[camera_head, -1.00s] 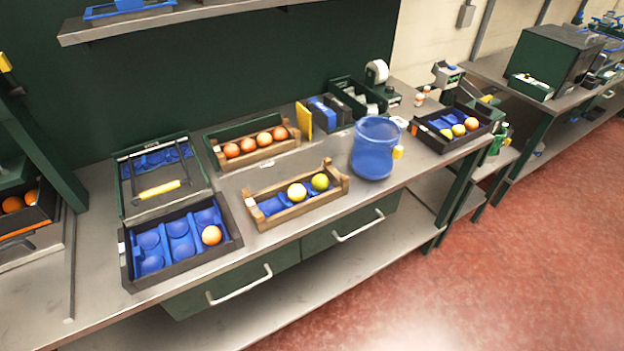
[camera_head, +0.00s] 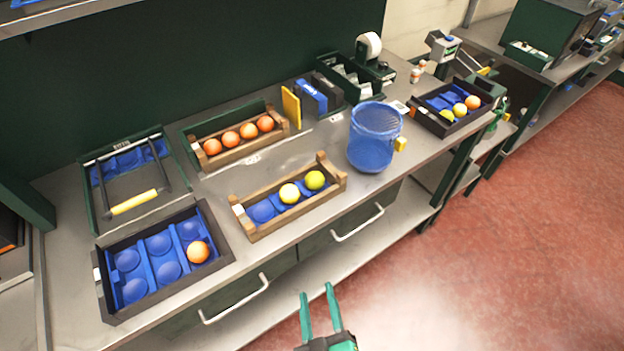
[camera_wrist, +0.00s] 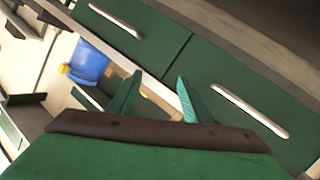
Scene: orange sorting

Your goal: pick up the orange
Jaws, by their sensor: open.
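Several oranges sit in a row in the wooden crate (camera_head: 205,161) at the back of the workbench; one of them is this orange (camera_head: 248,131). A single orange (camera_head: 198,252) lies in the right side of the black tray (camera_head: 219,262) with blue cups. Another orange (camera_head: 473,102) sits in the far right black tray. My gripper (camera_head: 317,291) is open and empty, in front of the bench and below its top. In the wrist view its green fingers (camera_wrist: 157,90) are apart before the green drawer fronts, with no orange between them.
A front wooden crate (camera_head: 262,233) holds a pale yellow and a yellow-green fruit. A blue bin (camera_head: 372,150) stands to its right. Drawer handles (camera_head: 236,300) stick out below the bench edge. The red floor (camera_head: 500,240) is clear at right.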

